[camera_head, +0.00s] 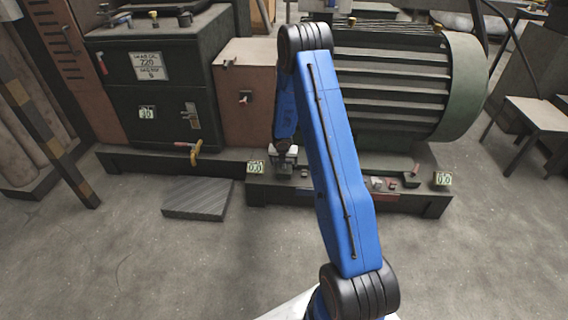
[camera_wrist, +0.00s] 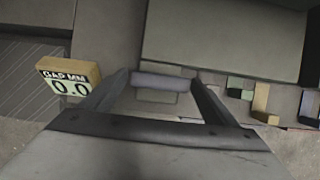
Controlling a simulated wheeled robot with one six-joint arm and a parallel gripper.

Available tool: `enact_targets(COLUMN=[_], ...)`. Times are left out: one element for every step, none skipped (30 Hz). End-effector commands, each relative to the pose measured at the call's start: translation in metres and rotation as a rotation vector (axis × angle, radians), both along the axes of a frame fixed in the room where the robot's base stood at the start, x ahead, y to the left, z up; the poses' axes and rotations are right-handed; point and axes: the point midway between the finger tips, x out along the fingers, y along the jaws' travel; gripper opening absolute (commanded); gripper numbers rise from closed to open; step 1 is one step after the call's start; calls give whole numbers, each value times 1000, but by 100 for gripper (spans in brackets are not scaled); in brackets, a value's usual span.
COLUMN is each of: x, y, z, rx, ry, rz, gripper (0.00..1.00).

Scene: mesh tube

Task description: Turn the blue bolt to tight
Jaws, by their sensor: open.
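My gripper (camera_head: 283,162) is low at the front left foot of the large green motor, at the end of my blue arm. In the wrist view its two fingers (camera_wrist: 164,84) are apart. A pale grey-lilac bar (camera_wrist: 164,82) shows between the fingertips; I cannot tell whether it is the blue bolt or touches the fingers. No clearly blue bolt shows at the gripper. A sign marked GAP MM 0.0 (camera_wrist: 70,79) stands just left of the fingers; it also shows in the head view (camera_head: 255,167).
The ribbed green motor (camera_head: 385,85) stands on a dark base (camera_head: 425,202). Small red and grey pieces (camera_head: 384,184) and a second 0.0 sign (camera_head: 443,178) are to the right. A dark cabinet (camera_head: 160,95) and a grey floor plate (camera_head: 197,199) are left. The front floor is clear.

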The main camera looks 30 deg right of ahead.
Motion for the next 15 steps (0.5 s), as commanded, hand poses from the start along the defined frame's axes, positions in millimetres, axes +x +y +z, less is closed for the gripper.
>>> enact_targets(x=[0,0,0,0,0,0,0,0,0,0,0,0,0,0,0], y=[0,0,0,0,0,0,0,0,0,0,0,0,0,0,0], z=[0,0,0,0,0,0,0,0,0,0,0,0,0,0,0], rx=[0,0,0,0,0,0,0,0,0,0,0,0,0,0,1], ry=[0,0,0,0,0,0,0,0,0,0,0,0,0,0,0], rz=[0,0,0,0,0,0,0,0,0,-1,-2,-5,-9,-14,-22], gripper=[81,74,64,57,50,41,40,40,40,40,40,40,40,40,40])
